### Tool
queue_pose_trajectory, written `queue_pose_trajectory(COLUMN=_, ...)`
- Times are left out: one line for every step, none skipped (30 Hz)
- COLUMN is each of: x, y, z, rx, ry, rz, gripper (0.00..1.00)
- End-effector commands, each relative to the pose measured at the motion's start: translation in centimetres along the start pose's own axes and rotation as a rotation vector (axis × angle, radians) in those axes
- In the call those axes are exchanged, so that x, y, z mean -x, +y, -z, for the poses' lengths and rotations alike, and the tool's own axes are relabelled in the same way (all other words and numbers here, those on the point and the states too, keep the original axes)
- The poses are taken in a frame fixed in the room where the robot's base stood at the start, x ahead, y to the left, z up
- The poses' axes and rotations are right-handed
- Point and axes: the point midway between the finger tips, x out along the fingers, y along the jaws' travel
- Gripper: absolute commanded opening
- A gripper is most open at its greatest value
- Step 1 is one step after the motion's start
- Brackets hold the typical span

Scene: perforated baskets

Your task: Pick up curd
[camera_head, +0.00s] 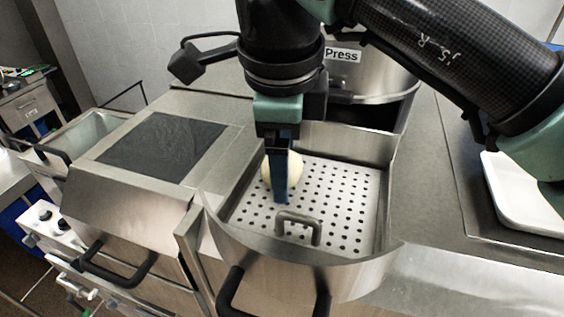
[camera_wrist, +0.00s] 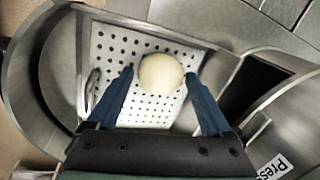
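The curd (camera_head: 294,170) is a pale, cream-coloured round lump on a perforated metal plate (camera_head: 345,205) inside the steel basin, partly hidden by a finger in the head view. My gripper (camera_head: 281,198) points down over the plate beside the curd. In the wrist view the curd (camera_wrist: 161,74) lies between and a little beyond the two blue fingertips of my gripper (camera_wrist: 160,75). The fingers are apart, with a visible gap on the left side. On the right the fingertip is close to the curd, and I cannot tell whether it touches.
A small metal handle (camera_head: 299,228) stands up from the plate's front. The basin's curved steel wall (camera_head: 330,262) surrounds the plate. A cylinder labelled "Press" (camera_head: 345,75) stands behind. A white tray (camera_head: 520,190) lies at right; a dark panel (camera_head: 163,146) tops the unit at left.

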Motion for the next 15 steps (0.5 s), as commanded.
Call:
queue_pose_trajectory(x=0.02, y=0.0, z=0.0, rx=0.0, ry=0.0, rz=0.0, gripper=0.73)
queue_pose_trajectory(x=0.02, y=0.0, z=0.0, rx=0.0, ry=0.0, rz=0.0, gripper=0.68)
queue_pose_trajectory(x=0.02, y=0.0, z=0.0, rx=0.0, ry=0.0, rz=0.0, gripper=0.6)
queue_pose_trajectory(x=0.02, y=0.0, z=0.01, rx=0.0, ry=0.0, rz=0.0, gripper=0.55)
queue_pose_trajectory(x=0.02, y=0.0, z=0.01, rx=0.0, ry=0.0, rz=0.0, gripper=0.5)
queue_pose_trajectory(x=0.02, y=0.0, z=0.01, rx=0.0, ry=0.0, rz=0.0, gripper=0.42)
queue_pose_trajectory(x=0.02, y=0.0, z=0.01, rx=0.0, ry=0.0, rz=0.0, gripper=0.37)
queue_pose_trajectory(x=0.02, y=0.0, z=0.01, rx=0.0, ry=0.0, rz=0.0, gripper=0.32)
queue_pose_trajectory(x=0.01, y=0.0, z=0.01, rx=0.0, ry=0.0, rz=0.0, gripper=0.24)
queue_pose_trajectory(x=0.01, y=0.0, z=0.01, rx=0.0, ry=0.0, rz=0.0, gripper=0.19)
queue_pose_trajectory(x=0.01, y=0.0, z=0.01, rx=0.0, ry=0.0, rz=0.0, gripper=0.14)
queue_pose_trajectory(x=0.03, y=0.0, z=0.01, rx=0.0, ry=0.0, rz=0.0, gripper=0.12)
queue_pose_trajectory(x=0.03, y=0.0, z=0.01, rx=0.0, ry=0.0, rz=0.0, gripper=0.12)
queue_pose_trajectory(x=0.02, y=0.0, z=0.01, rx=0.0, ry=0.0, rz=0.0, gripper=0.12)
queue_pose_trajectory(x=0.02, y=0.0, z=0.02, rx=0.0, ry=0.0, rz=0.0, gripper=0.12)
